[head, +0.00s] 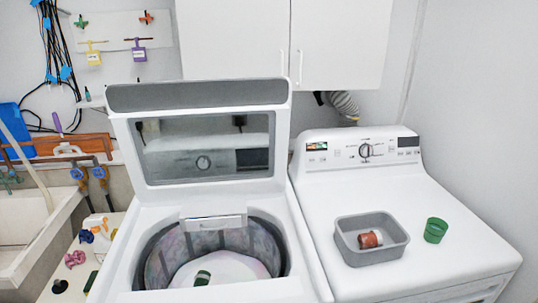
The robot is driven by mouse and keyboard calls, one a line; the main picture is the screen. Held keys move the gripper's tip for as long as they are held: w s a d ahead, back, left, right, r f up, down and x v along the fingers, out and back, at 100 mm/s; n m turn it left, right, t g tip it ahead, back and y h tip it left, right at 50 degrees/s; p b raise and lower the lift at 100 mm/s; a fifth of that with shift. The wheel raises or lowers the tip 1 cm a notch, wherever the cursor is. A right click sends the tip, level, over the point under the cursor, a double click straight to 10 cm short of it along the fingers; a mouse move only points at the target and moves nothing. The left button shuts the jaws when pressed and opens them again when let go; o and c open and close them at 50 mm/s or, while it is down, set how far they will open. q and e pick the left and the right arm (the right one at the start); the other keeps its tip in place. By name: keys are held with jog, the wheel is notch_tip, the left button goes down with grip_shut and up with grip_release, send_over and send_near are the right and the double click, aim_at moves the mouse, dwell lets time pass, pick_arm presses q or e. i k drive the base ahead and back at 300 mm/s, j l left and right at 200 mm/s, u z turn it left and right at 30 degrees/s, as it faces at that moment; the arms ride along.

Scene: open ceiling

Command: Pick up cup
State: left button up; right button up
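A small green cup (435,231) stands upright on the white top of the dryer (465,262) at the right, just right of a grey bin (352,252). A reddish-brown, cup-like object (369,240) lies on its side inside the grey bin. A small dark green object with a pale part (202,278) lies inside the open washer's drum; I cannot tell what it is. Neither of my grippers shows in the head view.
The washer (128,250) has its lid (150,97) raised, left of the dryer. White cabinets (340,40) hang above. A sink (20,250) and a ledge with several small objects are at the left. The dryer top is clear around the bin and green cup.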

aim_at(435, 231)
jog(key=z, duration=1.3)
